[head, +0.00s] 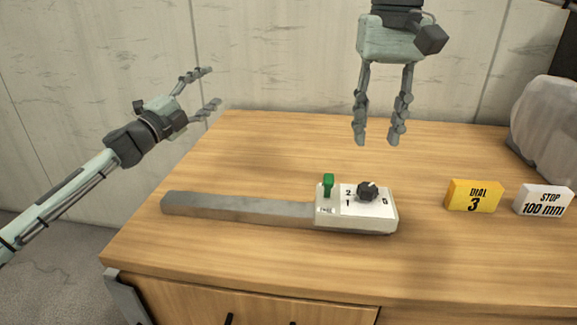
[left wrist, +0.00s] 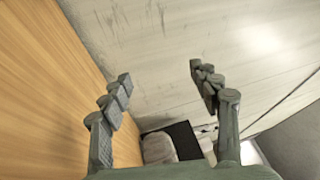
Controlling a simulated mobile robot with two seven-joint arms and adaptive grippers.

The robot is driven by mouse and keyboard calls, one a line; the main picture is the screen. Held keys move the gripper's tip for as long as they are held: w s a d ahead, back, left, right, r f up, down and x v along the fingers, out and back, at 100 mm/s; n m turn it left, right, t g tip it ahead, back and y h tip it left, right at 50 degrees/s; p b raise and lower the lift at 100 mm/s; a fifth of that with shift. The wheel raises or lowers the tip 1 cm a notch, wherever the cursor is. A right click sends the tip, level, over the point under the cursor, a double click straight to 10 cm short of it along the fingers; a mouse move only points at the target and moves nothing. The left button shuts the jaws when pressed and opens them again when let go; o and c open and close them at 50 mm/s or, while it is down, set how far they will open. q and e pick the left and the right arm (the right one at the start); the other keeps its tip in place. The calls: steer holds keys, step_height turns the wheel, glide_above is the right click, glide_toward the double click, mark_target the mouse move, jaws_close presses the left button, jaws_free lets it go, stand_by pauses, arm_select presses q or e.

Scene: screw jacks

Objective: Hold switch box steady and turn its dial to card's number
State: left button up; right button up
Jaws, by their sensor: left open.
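The switch box (head: 325,220) is pale and lies flat near the middle of the wooden table. Its dark dial (head: 367,191) sits on a white face marked with 1, 2 and 0; I cannot tell which number it points to. A green lever (head: 328,184) stands at its left end. The yellow card (head: 474,197) reads "DIAL 3" and stands to the right of the box. My left gripper (head: 213,87) is open and empty, beyond the table's left side, away from the box. My right gripper (head: 380,140) points down, fingers apart and empty, above and behind the box.
A long grey bar (head: 235,208) extends left from the box. A white card (head: 544,201) reading "STOP 100 mm" stands right of the yellow card. A grey rounded object (head: 547,120) is at the back right. A wall (head: 280,60) rises behind the table (head: 270,265). The front tabletop is clear.

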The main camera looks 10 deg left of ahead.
arm_select(q)
steer(key=s+d+r+m+g+h, duration=0.1)
steer(key=s+d+m+g+h, duration=0.25)
steer(key=d+m, duration=0.35)
steer(key=s+d+r+m+g+h, duration=0.2)
steer(key=d+m+g, duration=0.3)
steer(key=d, duration=0.4)
steer(key=s+d+r+m+g+h, duration=0.1)
steer(key=s+d+m+g+h, duration=0.3)
steer(key=d, duration=0.4)
steer(key=s+d+f+m+g+y, duration=0.4)
steer(key=s+d+m+g+y, duration=0.15)
steer(key=m, duration=0.25)
steer(key=m+y, duration=0.7)
steer(key=y, duration=0.5)
glide_above(289, 207)
steer(key=shift+g, duration=0.4)
step_height(289, 207, down, 6)
steer(key=shift+w+d+f, duration=0.1)
steer(key=shift+w+f, duration=0.05)
steer(key=shift+s+f+m, duration=0.2)
steer(key=shift+f+m, duration=0.05)
steer(key=shift+m, duration=0.05)
step_height(289, 207, down, 7)
steer(key=shift+f, duration=0.2)
steer(key=shift+c, duration=0.5)
